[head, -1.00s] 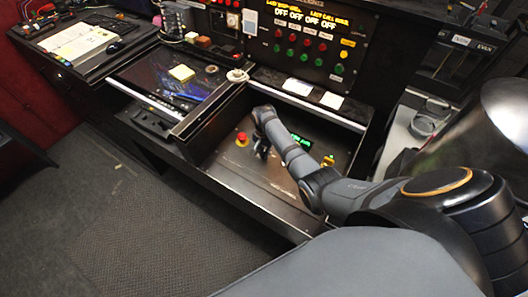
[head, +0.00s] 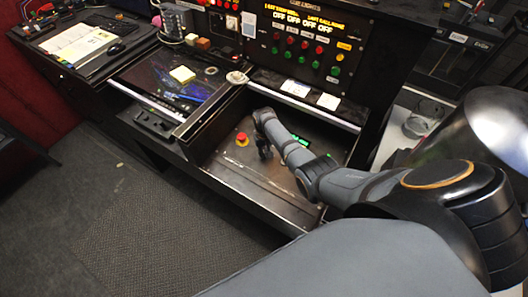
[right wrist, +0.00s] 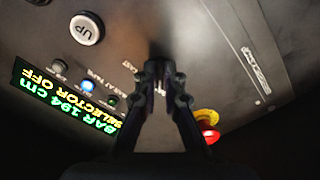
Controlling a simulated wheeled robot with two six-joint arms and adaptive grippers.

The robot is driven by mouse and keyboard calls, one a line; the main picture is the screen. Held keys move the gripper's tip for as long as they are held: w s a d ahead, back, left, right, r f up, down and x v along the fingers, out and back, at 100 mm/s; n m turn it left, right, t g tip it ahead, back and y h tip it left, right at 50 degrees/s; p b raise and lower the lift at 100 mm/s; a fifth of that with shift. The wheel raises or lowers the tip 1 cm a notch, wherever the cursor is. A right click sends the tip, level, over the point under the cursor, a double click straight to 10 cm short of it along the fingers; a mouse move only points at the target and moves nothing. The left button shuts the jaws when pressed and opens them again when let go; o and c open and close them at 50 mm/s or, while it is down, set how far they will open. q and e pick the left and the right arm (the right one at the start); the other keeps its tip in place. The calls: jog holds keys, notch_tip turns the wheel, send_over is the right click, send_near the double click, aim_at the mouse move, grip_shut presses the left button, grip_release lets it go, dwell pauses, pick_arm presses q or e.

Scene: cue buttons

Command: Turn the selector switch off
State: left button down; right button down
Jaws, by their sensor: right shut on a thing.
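My right gripper (head: 264,150) reaches down over the control panel (head: 235,165) in the open drawer-like box. In the right wrist view its two dark fingers (right wrist: 162,82) close together on the selector switch (right wrist: 160,52), a dark knob largely hidden between the fingertips. The green-lit display (right wrist: 65,100) beside it reads "BAR 194 cm" and "SELECTOR OFF". It also shows small in the head view (head: 300,141), beside my arm. My left gripper is not in view.
A red stop button (head: 241,138) on a yellow base stands left of my gripper. A white "UP" button (right wrist: 86,28) and a blue-lit button (right wrist: 88,86) lie near the display. The box's front wall (head: 245,197) edges the panel. Upright lit panel (head: 305,40) stands behind.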

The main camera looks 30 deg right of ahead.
dwell(0.3)
jog(key=c, duration=1.5)
grip_release()
jog(key=shift+o, duration=0.2)
jog(key=shift+r, duration=0.15)
notch_tip(320, 180, up, 12)
